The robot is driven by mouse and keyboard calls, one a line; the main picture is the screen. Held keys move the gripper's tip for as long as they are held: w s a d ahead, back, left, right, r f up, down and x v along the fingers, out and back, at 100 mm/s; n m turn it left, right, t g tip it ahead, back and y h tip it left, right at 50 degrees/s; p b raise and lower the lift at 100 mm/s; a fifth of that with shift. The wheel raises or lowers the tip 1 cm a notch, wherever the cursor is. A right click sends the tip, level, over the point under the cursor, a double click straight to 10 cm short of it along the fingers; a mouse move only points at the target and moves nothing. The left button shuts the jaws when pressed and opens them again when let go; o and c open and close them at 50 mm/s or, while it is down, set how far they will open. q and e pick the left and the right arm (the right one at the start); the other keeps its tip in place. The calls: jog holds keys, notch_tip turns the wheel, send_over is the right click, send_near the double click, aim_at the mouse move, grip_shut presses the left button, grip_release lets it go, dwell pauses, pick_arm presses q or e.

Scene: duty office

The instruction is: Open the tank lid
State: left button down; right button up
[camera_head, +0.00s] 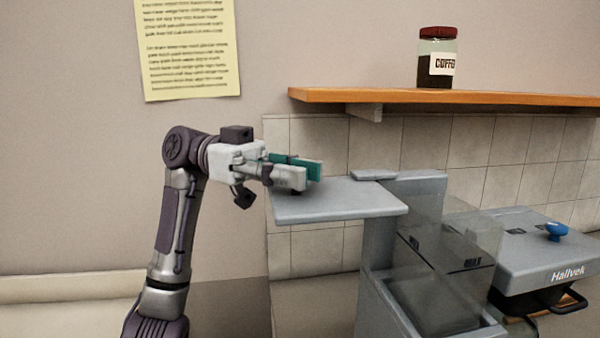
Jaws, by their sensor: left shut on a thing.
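A grey machine has a clear-walled tank (445,285) in its middle, and its top looks open. A flat grey panel (340,205), which looks like the tank lid, sticks out level to the left of the tank. My left gripper (306,173), with teal finger pads, is at the panel's far left edge. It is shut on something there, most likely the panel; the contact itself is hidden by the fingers. My right gripper is not in view.
A wooden shelf (470,97) with a coffee jar (437,58) is above. A yellow notice (190,50) hangs on the wall at upper left.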

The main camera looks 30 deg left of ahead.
pick_arm(q)
jog(key=shift+f, duration=0.1)
jog(key=c, duration=1)
grip_release()
jog(key=shift+d, duration=0.1)
jog(key=a, duration=0.8)
jog(key=w+a, duration=0.1)
jog(key=a, duration=0.3)
jog(key=shift+w, duration=0.1)
